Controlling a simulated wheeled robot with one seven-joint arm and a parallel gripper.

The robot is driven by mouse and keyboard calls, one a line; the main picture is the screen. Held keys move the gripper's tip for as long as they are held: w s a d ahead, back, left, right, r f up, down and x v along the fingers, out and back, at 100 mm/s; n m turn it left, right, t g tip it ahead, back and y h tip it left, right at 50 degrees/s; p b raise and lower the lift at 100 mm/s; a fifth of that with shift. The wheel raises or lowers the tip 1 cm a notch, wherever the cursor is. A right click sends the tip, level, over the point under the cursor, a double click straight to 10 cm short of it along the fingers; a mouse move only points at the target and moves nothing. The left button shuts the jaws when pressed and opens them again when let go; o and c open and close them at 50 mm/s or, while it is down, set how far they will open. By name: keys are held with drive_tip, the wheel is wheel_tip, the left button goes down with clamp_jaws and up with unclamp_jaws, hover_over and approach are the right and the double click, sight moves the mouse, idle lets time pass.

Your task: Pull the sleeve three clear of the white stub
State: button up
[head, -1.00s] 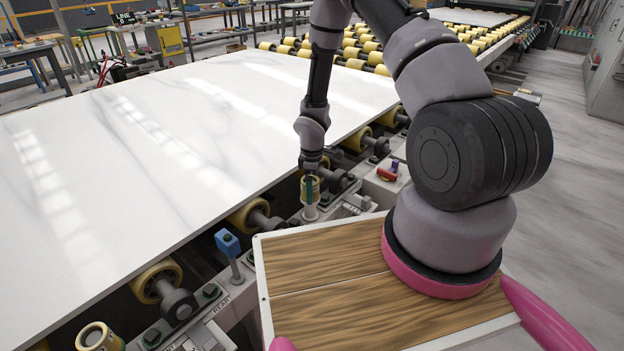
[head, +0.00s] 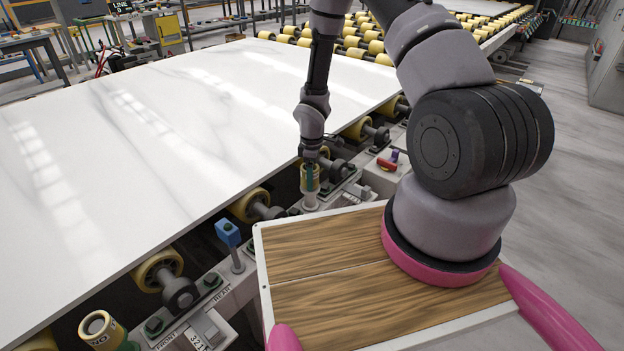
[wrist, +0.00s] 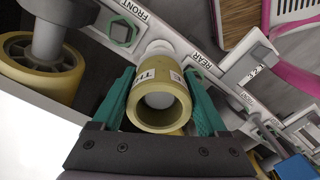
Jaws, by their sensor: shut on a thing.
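A yellow sleeve (wrist: 176,116), with dark letters reading partly "TH" on its side, is between the two green fingers of my gripper (wrist: 160,84), which is shut on it. In the wrist view a pale round end shows inside the sleeve's bore, so the sleeve appears to be still around the white stub (wrist: 158,47). The head view shows the sleeve (head: 316,180) upright under my gripper (head: 309,176), with the pale stub (head: 310,201) visible below it. Part of the sleeve is hidden by the fingers there.
A large white slab (head: 180,130) lies on yellow rollers (head: 158,268) beside the rail. A blue block (head: 228,234) stands on a post nearby. Another yellow sleeve (head: 98,326) stands at the lower left. A red piece (head: 386,165) lies on the rail to the right.

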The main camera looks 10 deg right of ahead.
drive_tip(key=shift+r, duration=3.1)
wheel_tip(320, 180, up, 6)
